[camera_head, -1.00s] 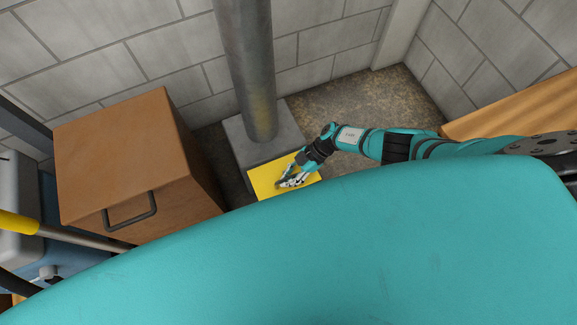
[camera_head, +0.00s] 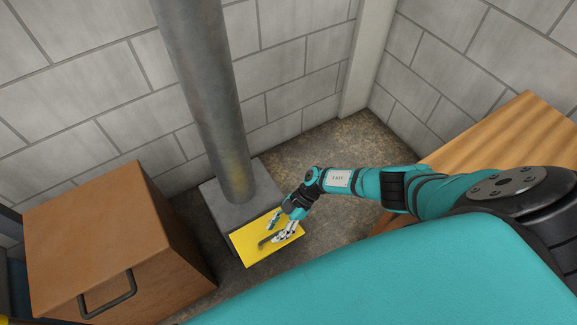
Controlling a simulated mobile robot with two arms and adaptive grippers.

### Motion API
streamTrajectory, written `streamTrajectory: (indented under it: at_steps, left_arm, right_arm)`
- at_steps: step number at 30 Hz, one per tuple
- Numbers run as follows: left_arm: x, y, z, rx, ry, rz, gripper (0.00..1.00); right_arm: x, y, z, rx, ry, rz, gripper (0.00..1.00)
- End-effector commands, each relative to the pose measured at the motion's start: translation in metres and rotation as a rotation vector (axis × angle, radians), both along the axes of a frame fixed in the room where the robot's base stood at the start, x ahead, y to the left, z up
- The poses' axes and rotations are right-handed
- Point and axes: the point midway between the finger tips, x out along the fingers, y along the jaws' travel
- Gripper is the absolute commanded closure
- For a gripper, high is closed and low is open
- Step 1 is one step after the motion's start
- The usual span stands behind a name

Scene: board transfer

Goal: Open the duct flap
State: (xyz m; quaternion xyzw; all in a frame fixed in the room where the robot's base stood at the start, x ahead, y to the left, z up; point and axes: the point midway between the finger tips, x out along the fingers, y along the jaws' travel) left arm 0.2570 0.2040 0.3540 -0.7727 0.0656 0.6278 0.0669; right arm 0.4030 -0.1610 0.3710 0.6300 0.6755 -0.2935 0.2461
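The duct flap is a yellow panel (camera_head: 250,251) on the front of the grey duct base (camera_head: 216,207), at the foot of a grey vertical pipe. A dark handle (camera_head: 265,243) shows on the panel. My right gripper (camera_head: 276,233) is over the panel, right at the handle, with its fingers spread apart. I cannot tell whether the fingers touch the handle. The panel looks tilted out from the base at its lower edge. My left gripper is not in view.
A brown box (camera_head: 95,235) with a dark handle stands at the left of the duct. A wooden surface (camera_head: 510,135) is at the right. Grey block walls close off the back. Bare floor (camera_head: 335,160) lies right of the duct.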

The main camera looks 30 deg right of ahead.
Motion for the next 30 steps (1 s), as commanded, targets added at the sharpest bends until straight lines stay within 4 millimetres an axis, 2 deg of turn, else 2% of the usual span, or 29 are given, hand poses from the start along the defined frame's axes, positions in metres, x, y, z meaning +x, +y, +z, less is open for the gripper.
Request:
streamTrajectory:
  at_steps: [1,6,12,18,30]
  left_arm:
    - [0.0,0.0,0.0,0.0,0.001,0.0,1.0]
    - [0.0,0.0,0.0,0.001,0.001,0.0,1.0]
    - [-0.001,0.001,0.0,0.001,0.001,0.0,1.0]
    - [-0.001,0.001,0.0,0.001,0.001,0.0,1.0]
    - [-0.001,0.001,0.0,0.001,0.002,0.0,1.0]
  right_arm:
    - [0.003,-0.012,0.009,-0.004,-0.004,0.0,0.66]
    - [0.006,-0.036,0.034,-0.002,-0.005,-0.001,0.66]
    - [0.009,-0.054,0.054,0.0,-0.004,-0.001,0.66]
    - [0.01,-0.059,0.061,0.001,-0.003,-0.001,0.66]
    - [0.01,-0.059,0.061,0.001,-0.003,-0.001,0.66]
